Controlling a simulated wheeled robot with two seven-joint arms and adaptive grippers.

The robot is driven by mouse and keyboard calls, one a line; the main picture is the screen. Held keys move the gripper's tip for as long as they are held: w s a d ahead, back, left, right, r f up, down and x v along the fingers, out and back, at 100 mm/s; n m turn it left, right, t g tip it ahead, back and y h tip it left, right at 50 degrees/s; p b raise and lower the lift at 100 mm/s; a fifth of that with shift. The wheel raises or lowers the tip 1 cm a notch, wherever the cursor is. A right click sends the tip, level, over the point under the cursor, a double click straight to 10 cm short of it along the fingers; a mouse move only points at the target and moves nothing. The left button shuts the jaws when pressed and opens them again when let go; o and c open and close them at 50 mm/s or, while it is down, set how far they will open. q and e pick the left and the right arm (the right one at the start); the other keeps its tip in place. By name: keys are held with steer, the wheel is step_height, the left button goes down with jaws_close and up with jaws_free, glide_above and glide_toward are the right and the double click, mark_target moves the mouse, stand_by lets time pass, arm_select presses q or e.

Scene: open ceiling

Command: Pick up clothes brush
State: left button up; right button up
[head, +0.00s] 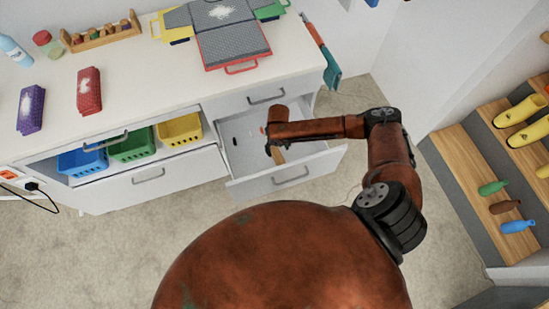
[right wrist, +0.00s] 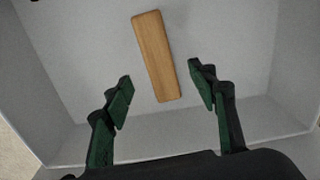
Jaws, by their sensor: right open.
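A wooden block-like piece, which looks like the clothes brush (right wrist: 156,56), lies in the open white drawer (right wrist: 225,45). Its underside is hidden, so I cannot see bristles. My right gripper (right wrist: 160,75) is open, with one green-padded finger on each side of the brush's near end and clear gaps between. Nothing is held. In the head view my right arm reaches into the drawer (head: 237,160). My left gripper is out of view.
The drawer walls stand close around the gripper. Small dark items lie at the drawer's left side. Blue, green and yellow baskets (head: 180,130) sit left. Shelves with shoes (head: 520,112) stand right.

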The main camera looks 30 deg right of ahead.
mark_target(277, 156)
step_height(277, 156, down, 3)
steer(key=shift+a+r+b, duration=0.1)
steer(key=shift+a+b, duration=0.05)
steer(key=shift+b, duration=0.15)
step_height(277, 156, down, 5)
steer(key=shift+f+b, duration=0.2)
steer(key=shift+b, duration=0.7)
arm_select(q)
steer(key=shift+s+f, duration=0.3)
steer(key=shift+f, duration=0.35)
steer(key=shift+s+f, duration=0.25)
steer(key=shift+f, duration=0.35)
arm_select(e)
steer(key=shift+r, duration=0.1)
steer(key=shift+c, duration=0.5)
steer(key=c, duration=1.2)
steer(key=shift+r, duration=0.1)
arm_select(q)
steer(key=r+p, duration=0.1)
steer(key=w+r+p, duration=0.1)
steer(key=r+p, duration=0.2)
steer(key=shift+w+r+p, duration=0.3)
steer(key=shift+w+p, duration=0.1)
arm_select(e)
step_height(277, 156, up, 18)
steer(key=shift+f, duration=0.1)
